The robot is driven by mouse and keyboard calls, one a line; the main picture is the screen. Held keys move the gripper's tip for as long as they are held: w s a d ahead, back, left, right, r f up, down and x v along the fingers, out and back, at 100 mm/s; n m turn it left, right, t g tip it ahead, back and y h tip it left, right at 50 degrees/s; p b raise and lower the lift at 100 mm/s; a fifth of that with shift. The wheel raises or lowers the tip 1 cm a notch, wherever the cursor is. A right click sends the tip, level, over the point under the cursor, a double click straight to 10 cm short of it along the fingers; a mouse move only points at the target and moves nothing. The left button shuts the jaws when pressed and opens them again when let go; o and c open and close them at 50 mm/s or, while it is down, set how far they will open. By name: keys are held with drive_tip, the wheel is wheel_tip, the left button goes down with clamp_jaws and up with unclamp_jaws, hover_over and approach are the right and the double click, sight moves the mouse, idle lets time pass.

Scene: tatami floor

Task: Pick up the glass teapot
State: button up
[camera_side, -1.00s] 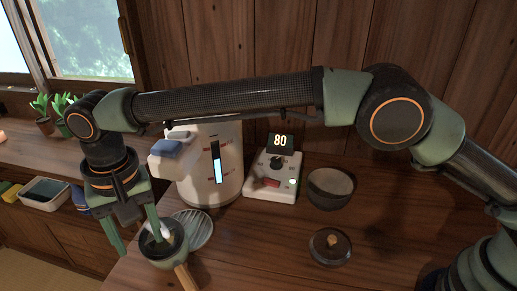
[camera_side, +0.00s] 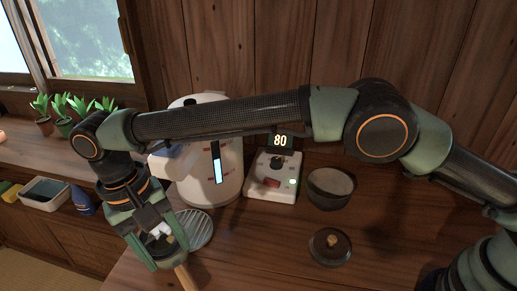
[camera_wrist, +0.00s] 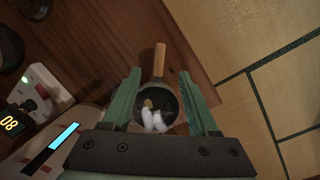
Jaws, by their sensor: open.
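The glass teapot (camera_wrist: 163,104) is a dark round pot with a wooden side handle (camera_wrist: 160,58). It stands near the counter's edge; in the side view its handle (camera_side: 186,278) points toward the front. My gripper (camera_wrist: 158,88) is open, with one finger on each side of the pot in the wrist view. White pieces (camera_wrist: 152,122) and a small yellowish piece show at the pot. In the side view my gripper (camera_side: 168,252) covers most of the pot, so I cannot tell whether the fingers touch it.
A ribbed round plate (camera_side: 200,228) lies just right of the gripper. Behind are a white dispenser (camera_side: 225,180) and a control box (camera_side: 270,185) showing 80. A dark bowl (camera_side: 328,188) and a round lid with wooden knob (camera_side: 330,248) stand right. Tatami (camera_wrist: 265,75) lies beyond the edge.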

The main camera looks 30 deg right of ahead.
sight(187, 283)
drive_tip(key=f, duration=0.3)
drive_tip(key=s+d+f, duration=0.1)
drive_tip(key=f, duration=0.6)
drive_tip(key=shift+s+d+f, duration=0.2)
drive_tip(key=shift+d+f, duration=0.05)
clamp_jaws()
drive_tip(key=shift+w+r, duration=0.1)
idle(1.0)
